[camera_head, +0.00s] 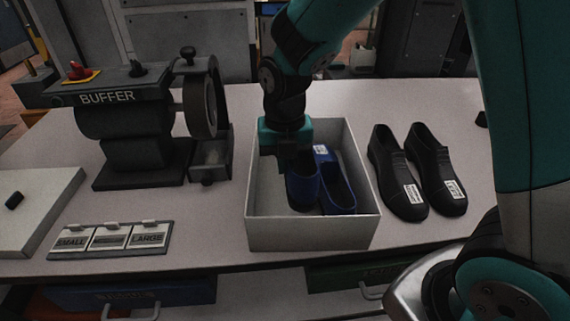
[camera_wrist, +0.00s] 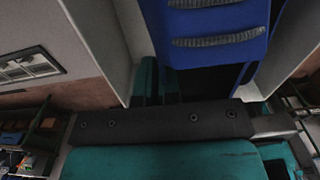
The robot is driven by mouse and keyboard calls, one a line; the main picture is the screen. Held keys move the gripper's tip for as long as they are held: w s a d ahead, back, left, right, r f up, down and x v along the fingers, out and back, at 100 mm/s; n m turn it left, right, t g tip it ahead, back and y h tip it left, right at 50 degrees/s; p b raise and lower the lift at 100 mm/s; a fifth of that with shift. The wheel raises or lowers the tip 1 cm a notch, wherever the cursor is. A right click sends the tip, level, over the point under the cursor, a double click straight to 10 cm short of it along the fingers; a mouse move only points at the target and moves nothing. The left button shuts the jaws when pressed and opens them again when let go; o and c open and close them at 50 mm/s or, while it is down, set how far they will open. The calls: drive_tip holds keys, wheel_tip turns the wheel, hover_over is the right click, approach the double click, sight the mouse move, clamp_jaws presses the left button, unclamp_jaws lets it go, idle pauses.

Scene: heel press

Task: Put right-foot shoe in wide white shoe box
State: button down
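The wide white shoe box (camera_head: 312,235) stands open on the table, with its front wall facing me. Two blue shoes are inside it: the left one (camera_head: 303,188) and the right one (camera_head: 341,200), side by side and apparently tilted. The right one bears a white label. My gripper (camera_head: 292,152) reaches down into the box at the far end of the left blue shoe. Its fingertips are hidden, so I cannot tell whether they grip it. In the wrist view a blue shoe (camera_wrist: 215,25) with grey ridged strips is very close to the gripper.
Two black shoes (camera_head: 397,172) (camera_head: 436,168) with white labels stand right of the box. A buffer machine (camera_head: 130,120) is at back left. A size panel (camera_head: 112,240) reading small and large lies at front left, beside a white box or lid (camera_head: 45,205). The table's front left middle is clear.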

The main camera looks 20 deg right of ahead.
drive_tip(key=shift+f, duration=0.65)
drive_tip(key=shift+f+b, duration=0.35)
drive_tip(key=shift+f, duration=0.25)
drive_tip(key=c, duration=1.3)
unclamp_jaws()
drive_tip(key=shift+c, duration=0.2)
